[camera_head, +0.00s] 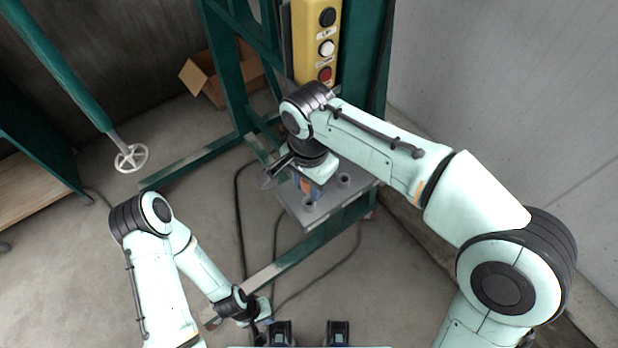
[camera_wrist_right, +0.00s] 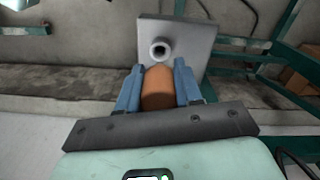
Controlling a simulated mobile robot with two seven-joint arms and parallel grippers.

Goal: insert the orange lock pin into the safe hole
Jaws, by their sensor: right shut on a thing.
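My right gripper (camera_head: 307,190) is shut on the orange lock pin (camera_wrist_right: 158,90), which shows between its two blue fingers in the right wrist view. In the head view only a bit of orange shows below the wrist. The gripper is over the grey metal plate (camera_head: 324,214) with round raised holes. One ringed hole (camera_wrist_right: 160,50) lies just beyond the pin's end in the wrist view; whether they touch cannot be told. Another hole (camera_head: 344,180) is to the right of the gripper. My left gripper (camera_head: 262,330) is low near the bottom edge, away from the plate; its fingers are unclear.
The plate is fixed to a green steel frame (camera_head: 233,75). A yellow button box (camera_head: 308,40) hangs behind my right arm. A cardboard box (camera_head: 212,80) sits at the back left. Dark cables (camera_head: 240,215) run on the floor. A pale wall (camera_head: 480,80) stands right.

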